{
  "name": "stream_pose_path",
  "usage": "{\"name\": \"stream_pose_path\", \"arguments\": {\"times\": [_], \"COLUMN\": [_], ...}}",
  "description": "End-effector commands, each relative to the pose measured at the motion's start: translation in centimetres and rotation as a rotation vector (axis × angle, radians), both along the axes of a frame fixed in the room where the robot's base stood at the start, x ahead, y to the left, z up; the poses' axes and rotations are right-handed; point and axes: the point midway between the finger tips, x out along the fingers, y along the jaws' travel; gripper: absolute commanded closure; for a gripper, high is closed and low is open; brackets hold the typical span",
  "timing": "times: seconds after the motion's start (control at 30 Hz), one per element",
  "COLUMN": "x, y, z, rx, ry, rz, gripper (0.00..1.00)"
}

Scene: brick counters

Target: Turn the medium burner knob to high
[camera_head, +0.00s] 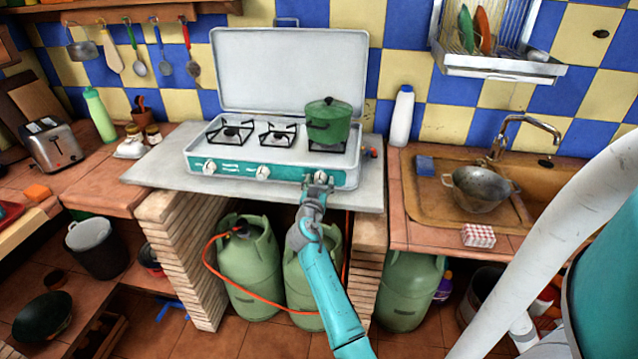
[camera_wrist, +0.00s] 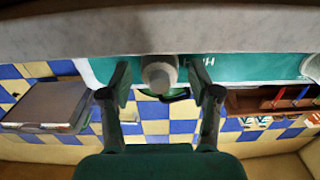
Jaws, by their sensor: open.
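The camp stove (camera_head: 226,172) has a teal front panel with three pale round knobs. The left knob (camera_head: 209,166) and middle knob (camera_head: 263,171) are clear of my arm. My gripper (camera_head: 318,184) is at the right knob (camera_head: 321,177) and partly hides it. In the upside-down wrist view, my gripper (camera_wrist: 160,94) is open, with one finger on each side of the right knob (camera_wrist: 159,72). Gaps show between fingers and knob. The middle knob (camera_wrist: 313,67) shows at the edge. The right knob's setting is unclear.
A green lidded pot (camera_head: 328,124) stands on the right burner. The other two burners are bare. The grey counter slab (camera_head: 150,170) juts out below the panel. Green gas bottles (camera_head: 248,268) with an orange hose stand underneath. A white bottle (camera_head: 402,115) stands right of the stove.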

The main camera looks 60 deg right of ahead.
Motion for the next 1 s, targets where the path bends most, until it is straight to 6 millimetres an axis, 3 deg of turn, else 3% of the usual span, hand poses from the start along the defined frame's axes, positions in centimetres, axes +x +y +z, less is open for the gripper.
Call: {"name": "stream_pose_path", "arguments": {"times": [0.17, 0.4, 0.77, 1.0], "x": [0.00, 0.00, 0.02, 0.05], "y": [0.02, 0.04, 0.05, 0.04], "z": [0.01, 0.01, 0.02, 0.04], "rx": [0.000, 0.000, -0.017, -0.075], "ry": [0.000, 0.000, 0.042, 0.177], "rz": [0.000, 0.000, 0.000, -0.001], "gripper": [0.40, 0.98, 0.97, 0.97]}}
